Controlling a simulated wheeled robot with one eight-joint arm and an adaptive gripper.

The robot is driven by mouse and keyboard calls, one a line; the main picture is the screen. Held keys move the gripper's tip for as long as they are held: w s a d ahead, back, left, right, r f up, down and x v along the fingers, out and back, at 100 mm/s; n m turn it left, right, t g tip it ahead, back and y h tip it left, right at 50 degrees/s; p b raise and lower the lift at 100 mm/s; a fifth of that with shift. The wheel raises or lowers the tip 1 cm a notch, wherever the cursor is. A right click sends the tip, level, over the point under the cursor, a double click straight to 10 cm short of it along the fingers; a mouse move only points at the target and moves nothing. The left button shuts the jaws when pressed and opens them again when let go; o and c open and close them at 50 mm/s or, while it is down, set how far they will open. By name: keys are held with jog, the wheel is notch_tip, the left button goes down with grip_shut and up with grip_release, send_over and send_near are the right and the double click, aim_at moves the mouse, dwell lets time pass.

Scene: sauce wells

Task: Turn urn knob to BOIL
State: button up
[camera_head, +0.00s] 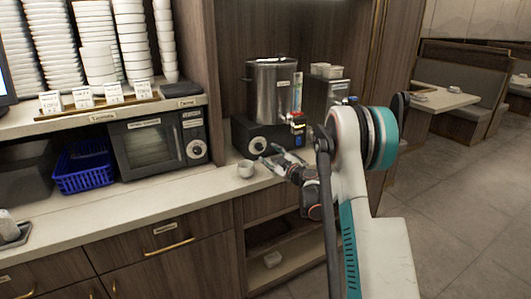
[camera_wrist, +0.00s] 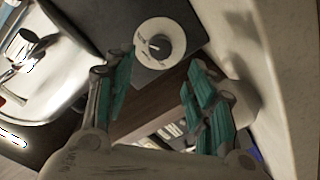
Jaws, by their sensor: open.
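The urn (camera_head: 272,90) is a steel cylinder on a black base at the back of the counter. Its knob (camera_head: 257,145) is a white dial on the front of the base. In the wrist view the knob (camera_wrist: 158,44) shows large, a white disc with a dark grip and printed marks too blurred to read. My gripper (camera_head: 268,160) is in front of the base, just right of and below the knob. In the wrist view my gripper (camera_wrist: 160,90) has its teal-padded fingers spread with nothing between them. The knob lies beyond the fingertips, apart from them.
A microwave (camera_head: 155,145) and a blue basket (camera_head: 83,168) are further left. A grey metal container (camera_head: 325,95) stands right of the urn. The counter front (camera_head: 130,212) is clear.

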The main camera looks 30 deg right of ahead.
jog(key=shift+s+d, duration=0.1)
jog(key=shift+s, duration=1.9)
jog(key=s+a+r+m+t+h+p, duration=0.1)
jog(key=a+r+m+h, duration=0.15)
jog(key=r, duration=0.65)
jog(key=s+a+r+m+h+p, duration=0.1)
jog(key=s+a+r, duration=0.15)
jog(key=r, duration=0.75)
jog(key=s+a+r+m+g+h+p, duration=0.2)
jog(key=s+a+r+m, duration=0.2)
jog(key=s+a+r, duration=0.45)
jog(key=s+a+f+g+y+b, duration=0.1)
jog(key=s+a+f+g, duration=0.2)
jog(key=s+f, duration=0.3)
jog(key=s+a+f+m+g+y+b, duration=0.1)
jog(key=s+a+f, duration=0.5)
jog(key=s, duration=1)
jog(key=s+a+f+g+y+b, duration=0.2)
jog(key=s+a+f+g, duration=0.3)
jog(key=s, duration=0.5)
notch_tip(320, 180, down, 2)
jog(key=shift+s+f, duration=0.25)
jog(key=shift+s, duration=0.15)
